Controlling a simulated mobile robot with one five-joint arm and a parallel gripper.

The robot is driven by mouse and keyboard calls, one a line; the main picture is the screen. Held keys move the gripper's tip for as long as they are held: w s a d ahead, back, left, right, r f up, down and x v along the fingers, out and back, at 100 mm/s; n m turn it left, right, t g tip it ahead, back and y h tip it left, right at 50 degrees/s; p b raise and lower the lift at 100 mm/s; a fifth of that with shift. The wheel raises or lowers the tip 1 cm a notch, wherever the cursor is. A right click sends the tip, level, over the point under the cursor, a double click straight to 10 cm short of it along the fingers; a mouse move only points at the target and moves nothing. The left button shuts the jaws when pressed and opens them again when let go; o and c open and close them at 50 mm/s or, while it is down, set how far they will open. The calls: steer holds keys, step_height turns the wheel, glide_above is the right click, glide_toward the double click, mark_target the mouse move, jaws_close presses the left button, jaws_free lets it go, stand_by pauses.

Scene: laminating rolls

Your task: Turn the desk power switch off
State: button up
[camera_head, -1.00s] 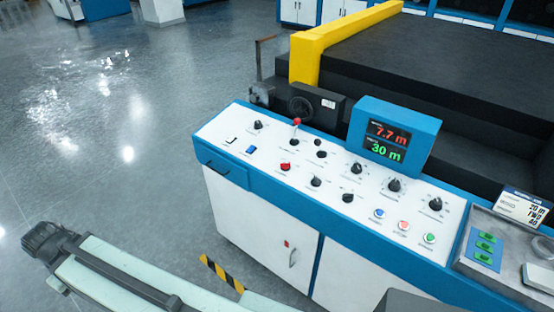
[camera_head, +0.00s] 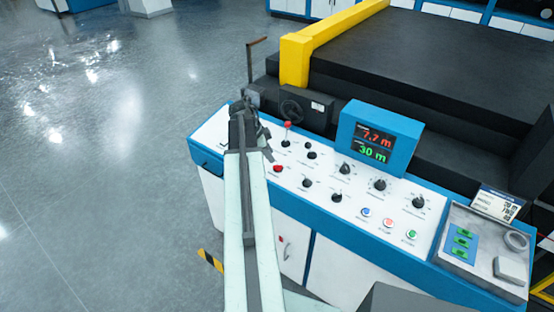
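The control desk (camera_head: 428,262) has a white sloped top with a blue edge. Its top carries several black knobs (camera_head: 345,168), a red-tipped lever (camera_head: 287,127), a red button (camera_head: 277,169) and a row of blue, red and green buttons (camera_head: 388,222). The labels are too small to read, so I cannot tell which control is the power switch. My gripper (camera_head: 245,108) is over the desk's left end, near its back edge. My arm hides the left-end controls, including the blue one and a black knob. I cannot see the gripper's fingers clearly or whether they touch anything.
A display (camera_head: 378,140) reading 7.7 m and 30 m stands at the desk's back. A grey tray (camera_head: 475,275) is at the right. The floor at left is clear.

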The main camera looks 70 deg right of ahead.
mark_target(277, 165)
steer(key=b+x, duration=0.7)
steer(key=x, duration=0.1)
steer(key=shift+f, duration=0.1)
